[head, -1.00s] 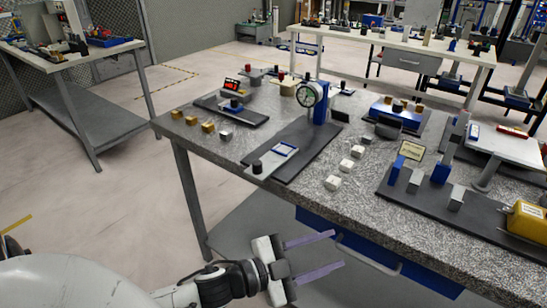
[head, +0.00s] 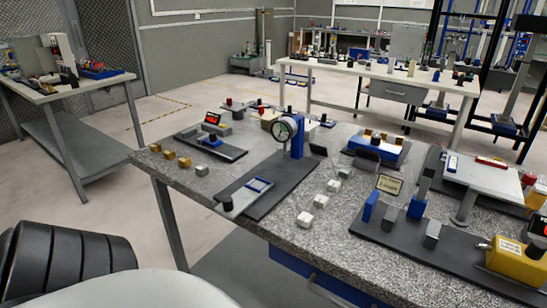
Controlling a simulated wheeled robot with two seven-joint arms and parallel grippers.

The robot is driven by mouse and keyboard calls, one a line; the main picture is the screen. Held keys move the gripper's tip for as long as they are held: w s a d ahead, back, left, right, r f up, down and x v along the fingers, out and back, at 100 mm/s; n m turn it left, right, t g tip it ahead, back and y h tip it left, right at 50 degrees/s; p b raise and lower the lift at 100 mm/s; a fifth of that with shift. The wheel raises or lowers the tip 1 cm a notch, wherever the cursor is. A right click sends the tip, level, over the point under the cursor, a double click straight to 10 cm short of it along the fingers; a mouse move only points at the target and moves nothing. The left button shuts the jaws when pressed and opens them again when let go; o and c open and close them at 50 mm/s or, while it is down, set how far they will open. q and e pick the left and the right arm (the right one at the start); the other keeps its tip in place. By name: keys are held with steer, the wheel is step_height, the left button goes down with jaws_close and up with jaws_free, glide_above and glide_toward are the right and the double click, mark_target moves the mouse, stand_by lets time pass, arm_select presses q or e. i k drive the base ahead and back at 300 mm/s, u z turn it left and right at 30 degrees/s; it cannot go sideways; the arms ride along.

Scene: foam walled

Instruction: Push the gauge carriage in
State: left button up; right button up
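The gauge carriage (head: 245,195) is a light grey plate with a blue-edged recess and a black knob (head: 227,204) at its near end. It lies at the near left part of a long dark base (head: 285,183), with its knob end sticking out past the base's near end. A round dial gauge (head: 284,129) on a blue post (head: 298,135) stands toward the far end of the base. Neither of my grippers is in view, and nothing touches the carriage.
The granite-topped bench (head: 340,240) also carries white blocks (head: 305,219) right of the base and brass blocks (head: 169,155) at the left. A dark fixture with a yellow box (head: 515,262) fills the right. Open floor lies left of the bench.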

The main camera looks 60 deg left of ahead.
mark_target(231, 206)
steer(key=i, duration=0.35)
steer(key=u, duration=1)
steer(key=k, duration=0.9)
steer(key=u, duration=0.85)
steer(key=i, duration=0.5)
steer(key=u, duration=0.05)
